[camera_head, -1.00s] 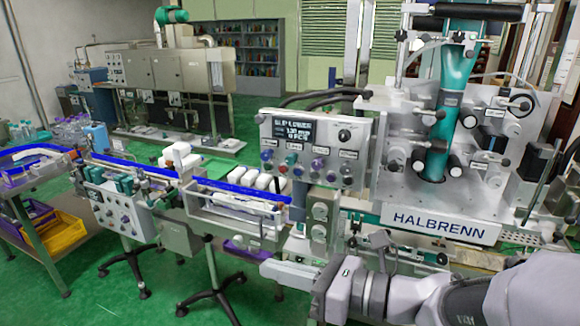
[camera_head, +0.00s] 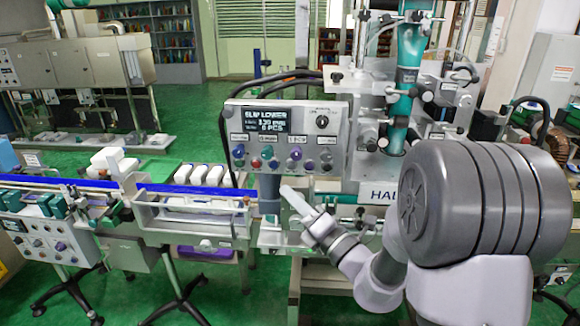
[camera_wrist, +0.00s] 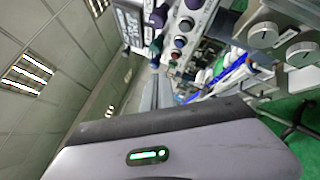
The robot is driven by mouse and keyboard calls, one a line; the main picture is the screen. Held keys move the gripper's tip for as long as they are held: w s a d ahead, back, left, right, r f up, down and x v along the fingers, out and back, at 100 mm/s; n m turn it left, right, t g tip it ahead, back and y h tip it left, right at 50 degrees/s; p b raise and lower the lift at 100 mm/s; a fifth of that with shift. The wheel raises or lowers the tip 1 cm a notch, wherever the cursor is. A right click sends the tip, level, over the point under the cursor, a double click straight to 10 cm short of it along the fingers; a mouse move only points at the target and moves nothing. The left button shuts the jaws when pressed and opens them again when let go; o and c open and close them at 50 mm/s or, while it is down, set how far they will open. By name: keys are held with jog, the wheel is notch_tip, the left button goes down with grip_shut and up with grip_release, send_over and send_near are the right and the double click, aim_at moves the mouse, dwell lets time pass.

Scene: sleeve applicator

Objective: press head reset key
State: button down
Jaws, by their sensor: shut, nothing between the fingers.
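The control panel (camera_head: 230,118) stands at the middle of the head view, with a small screen (camera_head: 270,120), a selector knob (camera_head: 322,121) and a row of coloured buttons (camera_head: 267,152) under small labels. The labels are too small to read, so I cannot tell which button is the head reset key. My gripper (camera_head: 287,192) is shut and empty, just below the panel's lower edge in the picture, apparently apart from it. In the wrist view the shut fingers (camera_wrist: 154,88) point toward the tilted panel, whose buttons (camera_wrist: 179,41) show beyond them.
The labelling machine (camera_head: 375,190) stands right of the panel, partly hidden by my arm. A conveyor with a blue rail (camera_head: 185,189) and white bottles (camera_head: 203,173) runs left of it. Two round grey knobs (camera_wrist: 263,35) show at the right of the wrist view.

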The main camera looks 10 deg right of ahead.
aim_at(291, 166)
jog(key=w+d+p, duration=0.2)
jog(key=w, duration=0.5)
jog(key=shift+w+d, duration=0.25)
jog(key=shift+w, duration=0.1)
jog(key=shift+w, duration=0.1)
dwell(1.6)
jog(key=shift+w+d+p, duration=0.1)
jog(key=shift+w+p, duration=0.2)
jog(key=shift+p, duration=0.1)
jog(key=shift+w+d+p, duration=0.15)
jog(key=shift+w+p, duration=0.15)
jog(key=shift+w, duration=0.1)
dwell(0.4)
jog(key=shift+s, duration=0.15)
jog(key=shift+s+a, duration=0.25)
jog(key=shift+s, duration=0.4)
